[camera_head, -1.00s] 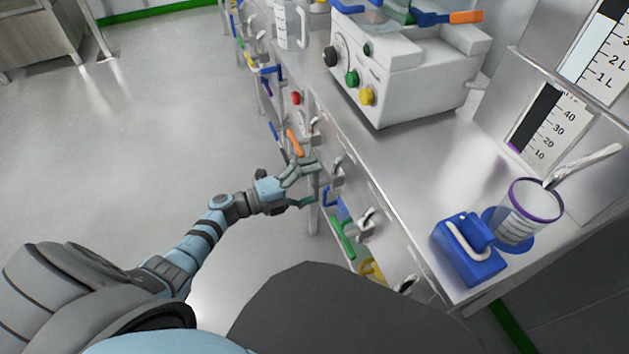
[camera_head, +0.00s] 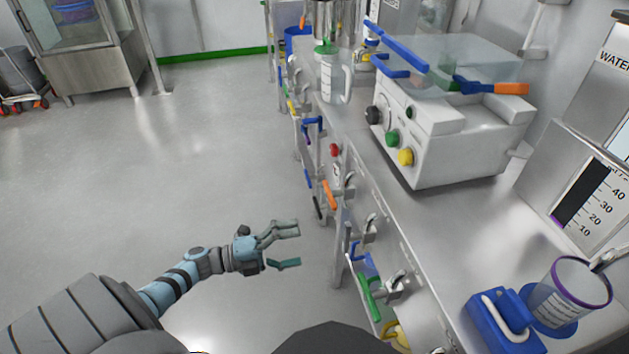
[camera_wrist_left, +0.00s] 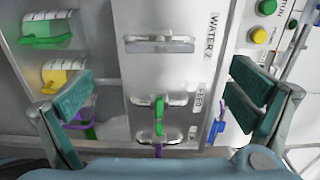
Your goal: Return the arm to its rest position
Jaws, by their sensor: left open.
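My left gripper (camera_head: 285,246) is open and empty in the head view. It hangs over the floor just left of the bench front, apart from the handles and hooks there. In the left wrist view its two green-padded fingers (camera_wrist_left: 158,105) are spread wide with nothing between them. They face the bench front, with its metal handles (camera_wrist_left: 158,44) and a green clip (camera_wrist_left: 159,115). My left arm reaches in from the lower left of the head view. My right gripper is in neither view.
The steel bench (camera_head: 440,225) runs along the right, with a white machine (camera_head: 450,135), a clear jug (camera_head: 336,80), a blue block (camera_head: 500,322) and a clear cup (camera_head: 565,290). Coloured handles (camera_head: 330,195) stick out of its front. The floor (camera_head: 180,170) on the left is clear.

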